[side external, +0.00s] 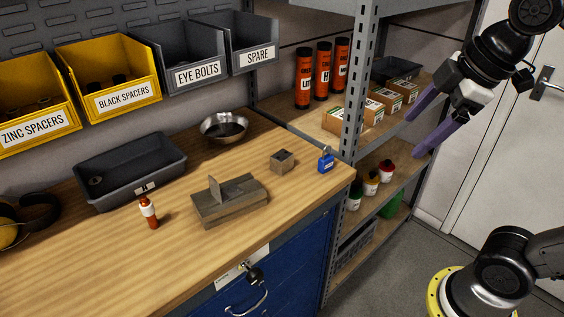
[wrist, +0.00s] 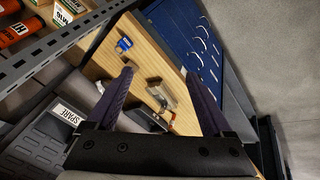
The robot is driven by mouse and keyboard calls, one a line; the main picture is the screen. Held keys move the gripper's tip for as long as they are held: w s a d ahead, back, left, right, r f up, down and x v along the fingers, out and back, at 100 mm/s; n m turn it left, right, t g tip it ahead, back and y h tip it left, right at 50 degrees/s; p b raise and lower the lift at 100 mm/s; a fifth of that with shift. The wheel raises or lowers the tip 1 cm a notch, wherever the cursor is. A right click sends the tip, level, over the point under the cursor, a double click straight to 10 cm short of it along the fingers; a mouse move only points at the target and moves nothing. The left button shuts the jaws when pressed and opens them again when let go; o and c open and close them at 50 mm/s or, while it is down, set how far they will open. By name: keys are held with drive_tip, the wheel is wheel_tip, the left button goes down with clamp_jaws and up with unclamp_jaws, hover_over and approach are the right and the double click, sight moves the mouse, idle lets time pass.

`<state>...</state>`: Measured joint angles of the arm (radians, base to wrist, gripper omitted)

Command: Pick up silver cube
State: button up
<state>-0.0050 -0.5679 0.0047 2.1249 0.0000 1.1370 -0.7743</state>
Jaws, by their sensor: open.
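A small grey metal-looking cube (side external: 282,161) sits on the wooden workbench (side external: 110,245), near its right end, between a larger grey block with an upright fin (side external: 230,199) and a blue padlock (side external: 325,159). My gripper (side external: 414,135) is open and empty. It hangs in the air to the right of the bench, in front of the shelf unit, clear of the cube. Its two purple fingers frame the bench in the wrist view (wrist: 159,73).
The grey shelf post (side external: 357,85) rises beside the bench's right end. Labelled bins (side external: 109,82) hang behind. The bench front is clear.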

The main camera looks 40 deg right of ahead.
drive_tip(key=w+r+n+g, duration=0.1)
drive_tip(key=w+r+n, duration=0.4)
drive_tip(key=w, duration=0.5)
drive_tip(key=n+g, duration=0.4)
drive_tip(key=n, duration=0.1)
hover_over(282, 155)
drive_tip(key=f, duration=2.1)
drive_tip(key=shift+s+a, duration=0.1)
drive_tip(key=shift+a, duration=0.1)
drive_tip(key=shift+d+f, duration=0.2)
drive_tip(key=shift+f, duration=2.8)
drive_tip(key=shift+r, duration=0.1)
clamp_jaws()
